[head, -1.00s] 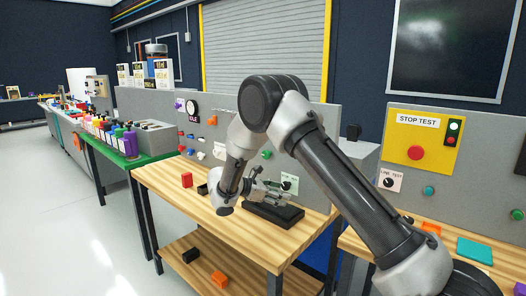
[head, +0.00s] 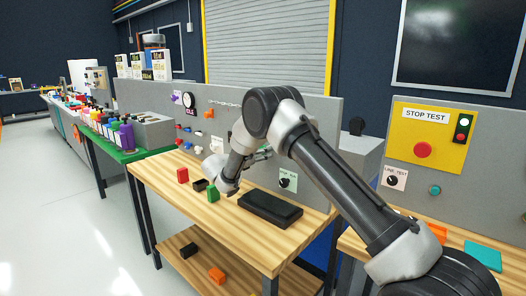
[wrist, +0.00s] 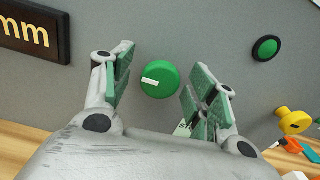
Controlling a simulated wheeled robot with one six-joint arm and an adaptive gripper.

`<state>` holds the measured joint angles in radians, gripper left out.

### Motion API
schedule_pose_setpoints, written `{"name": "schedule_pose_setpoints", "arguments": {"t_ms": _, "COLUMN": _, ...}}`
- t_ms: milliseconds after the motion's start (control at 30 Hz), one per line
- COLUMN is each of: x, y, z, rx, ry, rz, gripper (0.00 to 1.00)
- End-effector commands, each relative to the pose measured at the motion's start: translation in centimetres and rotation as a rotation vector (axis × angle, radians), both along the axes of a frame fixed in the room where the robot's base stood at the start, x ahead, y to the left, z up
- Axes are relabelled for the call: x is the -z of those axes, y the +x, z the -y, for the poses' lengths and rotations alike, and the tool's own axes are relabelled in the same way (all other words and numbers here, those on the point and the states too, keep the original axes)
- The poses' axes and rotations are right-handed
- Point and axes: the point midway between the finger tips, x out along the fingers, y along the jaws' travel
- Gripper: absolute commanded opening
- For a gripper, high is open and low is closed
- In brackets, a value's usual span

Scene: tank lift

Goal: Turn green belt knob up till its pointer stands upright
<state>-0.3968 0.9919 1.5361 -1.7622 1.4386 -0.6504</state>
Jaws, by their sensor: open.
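The green knob (wrist: 160,80) is on the grey panel in the wrist view. Its white pointer mark lies nearly level, on the left half of its face. My gripper (wrist: 158,72) is open, with one finger left of the knob and one right of it. A gap shows on each side, and nothing is held. In the head view my gripper (head: 262,154) is close to the grey panel above the wooden bench, and the knob is hidden there.
A black "mm" display (wrist: 35,30) is left of the knob; a dark-ringed green button (wrist: 266,48) and a yellow part (wrist: 294,120) are to the right. A black tray (head: 270,209) and a green block (head: 212,194) are on the bench (head: 235,225).

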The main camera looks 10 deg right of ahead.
Motion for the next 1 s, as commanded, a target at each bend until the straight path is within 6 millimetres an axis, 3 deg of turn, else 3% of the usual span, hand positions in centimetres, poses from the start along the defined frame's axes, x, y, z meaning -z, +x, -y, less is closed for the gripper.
{"name": "schedule_pose_setpoints", "arguments": {"t_ms": 367, "x": 0.06, "y": 0.61, "z": 0.90, "rx": 0.001, "ry": 0.000, "rz": -0.001, "gripper": 0.58}}
{"name": "schedule_pose_setpoints", "arguments": {"t_ms": 633, "x": 0.05, "y": 0.60, "z": 0.88, "rx": 0.001, "ry": 0.001, "rz": -0.001, "gripper": 0.12}}
{"name": "schedule_pose_setpoints", "arguments": {"t_ms": 1000, "x": 0.05, "y": 0.58, "z": 0.88, "rx": 0.001, "ry": 0.027, "rz": 0.036, "gripper": 0.12}}
